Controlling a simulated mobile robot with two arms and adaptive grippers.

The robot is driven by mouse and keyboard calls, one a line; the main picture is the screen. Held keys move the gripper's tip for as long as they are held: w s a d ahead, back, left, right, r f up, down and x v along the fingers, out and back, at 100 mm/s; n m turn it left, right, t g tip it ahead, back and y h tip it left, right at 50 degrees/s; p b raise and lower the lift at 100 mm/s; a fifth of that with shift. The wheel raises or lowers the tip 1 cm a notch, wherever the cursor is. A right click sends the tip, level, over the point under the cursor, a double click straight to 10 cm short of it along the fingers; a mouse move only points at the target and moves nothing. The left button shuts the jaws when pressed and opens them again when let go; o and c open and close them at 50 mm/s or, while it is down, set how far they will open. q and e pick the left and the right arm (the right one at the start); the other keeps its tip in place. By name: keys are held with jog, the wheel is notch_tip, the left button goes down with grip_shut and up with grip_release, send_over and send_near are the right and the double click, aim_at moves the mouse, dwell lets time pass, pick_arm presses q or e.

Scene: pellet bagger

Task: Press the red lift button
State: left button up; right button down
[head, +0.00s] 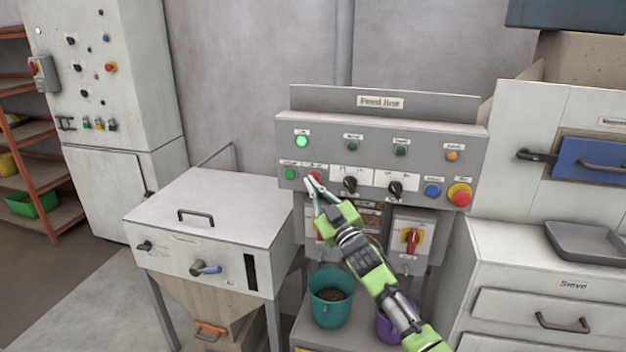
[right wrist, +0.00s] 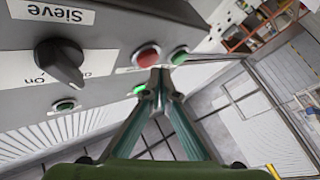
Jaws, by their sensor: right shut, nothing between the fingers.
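A red button (head: 315,176) sits in the lower row of the grey "Feed line" panel (head: 385,117), just right of a green button (head: 290,174). Its small label is too blurred to read. My right gripper (head: 309,181) is shut and empty, its fingertips at the lower edge of the red button. In the right wrist view the red button (right wrist: 148,57) shows just above and left of the closed fingertips (right wrist: 160,76), with the green button (right wrist: 180,56) to the right. I cannot tell whether the tips touch the panel. My left gripper is out of view.
Right of the red button are black rotary knobs (head: 350,185), a blue button (head: 432,190) and a red emergency knob on yellow (head: 460,194). A green lamp (head: 302,141) is lit above. A teal bucket (head: 329,308) stands below the panel.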

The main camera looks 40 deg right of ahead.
jog(key=shift+w+d, duration=0.25)
jog(key=shift+w+d, duration=0.2)
jog(key=shift+d, duration=0.05)
dwell(0.7)
jog(key=shift+s+a, duration=0.5)
jog(key=shift+a, duration=0.1)
jog(key=s+a+p, duration=0.3)
jog(key=s+a, duration=0.1)
jog(key=shift+a, duration=0.3)
jog(key=shift+f, duration=0.1)
dwell(0.6)
